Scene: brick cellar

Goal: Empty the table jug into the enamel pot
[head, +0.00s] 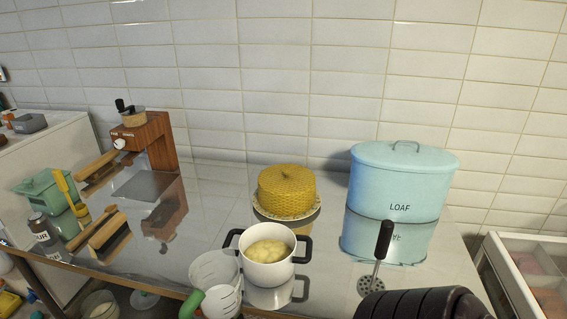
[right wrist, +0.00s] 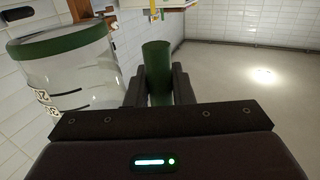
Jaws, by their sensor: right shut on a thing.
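My right gripper (right wrist: 160,88) is shut on the upright green handle (right wrist: 157,70) of a clear jug. The jug (right wrist: 75,75), with a green band on top and dark measuring marks, stands left of the fingers in the right wrist view; its contents are unclear. In the head view the white enamel pot (head: 259,272) with black handles stands on the glossy counter, holding something pale yellow. A clear vessel (head: 206,268) with green and white parts is just left of the pot; I cannot tell whether it is the same jug. Neither gripper shows in the head view.
A yellow woven-patterned cake (head: 286,190) stands behind the pot. A pale blue LOAF bin (head: 397,190) and a black-handled slotted utensil (head: 384,240) are right. A wooden coffee machine (head: 150,140) and green canister (head: 45,190) are left. Bare counter (head: 215,205) lies between machine and cake.

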